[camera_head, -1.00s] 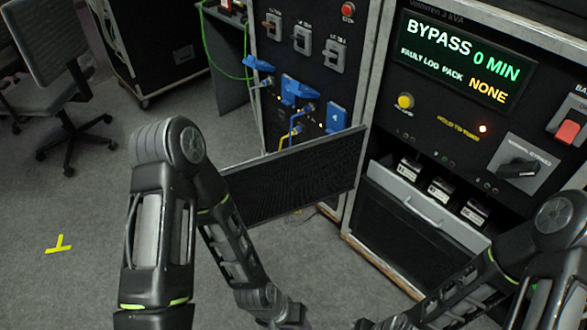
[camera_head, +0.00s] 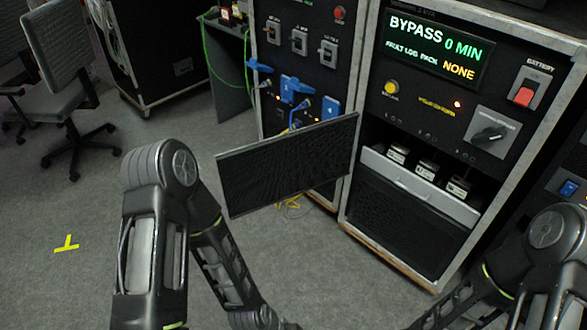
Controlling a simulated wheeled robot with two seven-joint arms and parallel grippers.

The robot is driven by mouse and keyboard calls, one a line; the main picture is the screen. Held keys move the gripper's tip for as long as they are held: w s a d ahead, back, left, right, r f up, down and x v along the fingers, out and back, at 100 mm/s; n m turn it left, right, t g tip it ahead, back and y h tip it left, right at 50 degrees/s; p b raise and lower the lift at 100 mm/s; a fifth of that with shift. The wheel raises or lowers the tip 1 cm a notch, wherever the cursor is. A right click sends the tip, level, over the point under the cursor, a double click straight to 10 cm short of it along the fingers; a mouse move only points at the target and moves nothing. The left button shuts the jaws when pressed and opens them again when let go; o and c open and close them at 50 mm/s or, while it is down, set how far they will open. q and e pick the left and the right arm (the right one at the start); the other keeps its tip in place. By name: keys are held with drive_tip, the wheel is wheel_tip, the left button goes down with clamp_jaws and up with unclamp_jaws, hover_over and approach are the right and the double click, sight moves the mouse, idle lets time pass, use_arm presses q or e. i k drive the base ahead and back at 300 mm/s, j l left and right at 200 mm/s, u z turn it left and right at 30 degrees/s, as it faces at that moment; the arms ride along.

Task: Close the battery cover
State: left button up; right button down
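A dark mesh panel with a pale frame (camera_head: 285,168), apparently the battery cover, stands swung out from the right-hand cabinet. Its right edge is by the cabinet's left front edge, and its free end points left. To its right is the open battery bay, with three small battery packs (camera_head: 426,169) in a row behind a light grey ledge (camera_head: 420,186). My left arm comes in from the left and passes in front of and below the panel. My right arm is at the lower right. Both grippers are below the picture, out of view.
The cabinet's display (camera_head: 437,47) reads BYPASS, 0 MIN, NONE. A rotary switch (camera_head: 490,134) and a red battery switch (camera_head: 524,95) sit below and right of it. Blue plugs and cables (camera_head: 297,88) are behind the panel. A chair (camera_head: 65,80) stands left; the floor ahead is clear.

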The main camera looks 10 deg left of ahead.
sight(259, 175)
drive_tip(key=z, duration=1.75)
drive_tip(key=j+z, duration=0.15)
drive_tip(key=z, duration=0.15)
drive_tip(key=k+j, duration=0.25)
drive_tip(key=j, duration=0.25)
drive_tip(key=k+j, duration=0.25)
drive_tip(key=j, duration=0.3)
drive_tip(key=k+j, duration=0.25)
drive_tip(key=j, duration=0.25)
drive_tip(key=k+j, duration=0.2)
drive_tip(key=j, duration=0.3)
drive_tip(key=k+j, duration=0.25)
drive_tip(key=j, duration=0.3)
drive_tip(key=k+j, duration=0.25)
drive_tip(key=j, duration=0.25)
drive_tip(key=k+j, duration=0.25)
drive_tip(key=j, duration=0.25)
drive_tip(key=k+j, duration=0.25)
drive_tip(key=j, duration=0.3)
